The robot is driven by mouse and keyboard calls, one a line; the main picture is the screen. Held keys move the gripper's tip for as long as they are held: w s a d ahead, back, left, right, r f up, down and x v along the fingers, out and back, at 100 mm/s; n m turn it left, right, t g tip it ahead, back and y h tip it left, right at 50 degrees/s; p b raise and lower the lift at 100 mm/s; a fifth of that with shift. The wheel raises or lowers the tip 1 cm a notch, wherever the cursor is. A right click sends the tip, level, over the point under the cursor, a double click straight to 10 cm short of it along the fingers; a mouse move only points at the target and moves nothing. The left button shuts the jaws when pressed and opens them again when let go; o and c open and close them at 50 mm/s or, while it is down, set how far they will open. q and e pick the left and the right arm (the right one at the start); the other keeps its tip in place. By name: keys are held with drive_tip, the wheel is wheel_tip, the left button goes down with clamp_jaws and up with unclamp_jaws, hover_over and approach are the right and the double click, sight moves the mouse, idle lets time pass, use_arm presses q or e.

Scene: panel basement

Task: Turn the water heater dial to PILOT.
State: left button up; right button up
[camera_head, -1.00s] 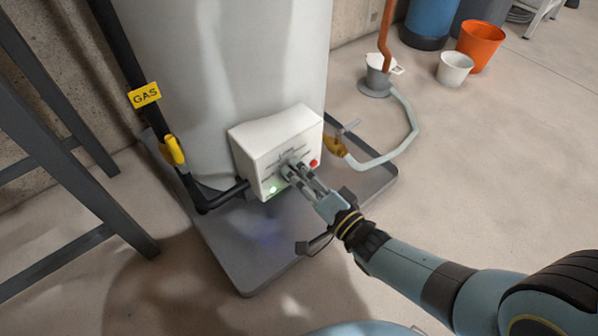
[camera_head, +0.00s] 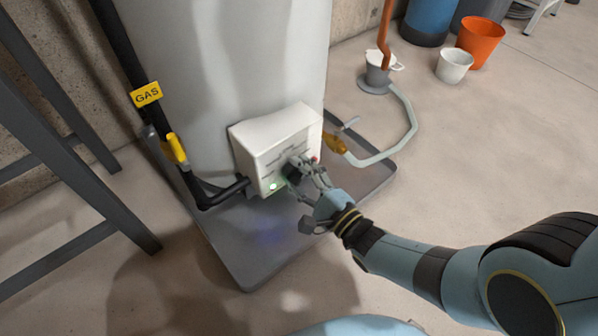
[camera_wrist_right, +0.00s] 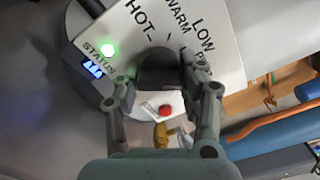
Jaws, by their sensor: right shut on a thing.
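The white control box (camera_head: 275,140) sits on the front of the grey water heater tank (camera_head: 220,70). Its black dial (camera_wrist_right: 160,68) shows in the right wrist view, between the fingers of my right gripper (camera_wrist_right: 160,80). The gripper is shut on the dial; it also shows at the box front in the head view (camera_head: 296,176). Labels HOT, WARM and LOW (camera_wrist_right: 203,35) curve around the dial, and a label starting with P is partly hidden by a finger. The dial's pointer setting cannot be read clearly. My left gripper is not in view.
A green status light (camera_wrist_right: 108,50) glows on the box, and a red button (camera_wrist_right: 165,110) is on it. A gas pipe with yellow valve handle (camera_head: 175,149) stands left. A brass drain valve (camera_head: 335,143) with hose is right. Grey metal legs (camera_head: 75,150) stand far left.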

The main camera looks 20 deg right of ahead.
drive_tip(key=shift+f+m, duration=0.15)
drive_tip(key=shift+m, duration=0.55)
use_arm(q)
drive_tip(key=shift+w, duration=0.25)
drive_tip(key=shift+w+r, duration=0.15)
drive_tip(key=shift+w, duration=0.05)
use_arm(e)
drive_tip(key=shift+m, duration=0.3)
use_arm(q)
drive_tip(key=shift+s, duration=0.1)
use_arm(e)
drive_tip(key=shift+s, duration=0.1)
drive_tip(key=o, duration=0.9)
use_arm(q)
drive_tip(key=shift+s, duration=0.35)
use_arm(e)
drive_tip(key=shift+o, duration=1.1)
drive_tip(key=shift+s, duration=0.25)
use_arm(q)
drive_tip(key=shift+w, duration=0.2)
use_arm(e)
drive_tip(key=v, duration=0.7)
